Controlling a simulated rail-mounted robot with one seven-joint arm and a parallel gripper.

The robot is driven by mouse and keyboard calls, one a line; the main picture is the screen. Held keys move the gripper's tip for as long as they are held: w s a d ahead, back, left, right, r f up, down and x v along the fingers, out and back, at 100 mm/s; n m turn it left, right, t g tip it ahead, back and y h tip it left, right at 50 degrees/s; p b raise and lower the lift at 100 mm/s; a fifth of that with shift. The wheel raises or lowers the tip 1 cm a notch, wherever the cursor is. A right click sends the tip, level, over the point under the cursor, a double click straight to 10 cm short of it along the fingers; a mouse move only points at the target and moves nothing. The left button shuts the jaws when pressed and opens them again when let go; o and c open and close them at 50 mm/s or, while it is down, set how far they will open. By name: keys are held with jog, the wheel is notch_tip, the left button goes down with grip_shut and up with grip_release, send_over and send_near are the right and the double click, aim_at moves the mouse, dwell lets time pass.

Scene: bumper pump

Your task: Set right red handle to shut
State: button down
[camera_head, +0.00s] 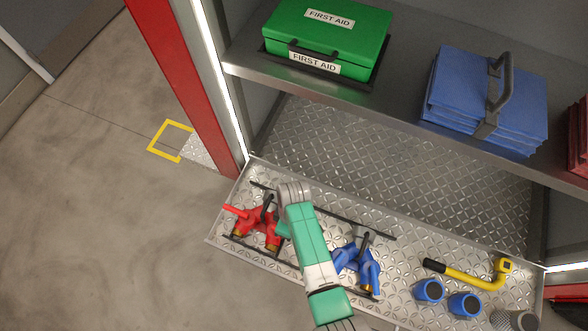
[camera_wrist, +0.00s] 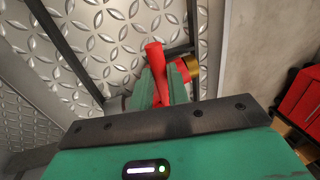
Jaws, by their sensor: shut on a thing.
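The red two-way fitting (camera_head: 258,224) sits on the diamond-plate shelf at the left in the head view, with brass outlets. Its left red lever (camera_head: 235,211) points out to the left. My gripper (camera_head: 283,229) reaches it from the right; my arm hides the right lever in the head view. In the wrist view, my gripper (camera_wrist: 162,84) has its green fingers closed around a red handle (camera_wrist: 155,57), which stands up between them. A brass outlet (camera_wrist: 191,66) shows just right of the fingers. The handle's exact angle on its valve is hard to tell.
A blue fitting (camera_head: 358,264) stands just right of my arm on the shelf. Farther right are a yellow pipe (camera_head: 470,275) and blue caps (camera_head: 429,291). A green first-aid box (camera_head: 328,35) and blue folded stack (camera_head: 480,105) occupy the upper shelf. Black rails run beside the fittings.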

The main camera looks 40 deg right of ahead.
dwell(0.3)
jog(key=c, duration=1.3)
grip_release()
jog(key=shift+c, duration=0.2)
jog(key=p+v, duration=0.2)
jog(key=v, duration=0.5)
jog(key=shift+r, duration=0.4)
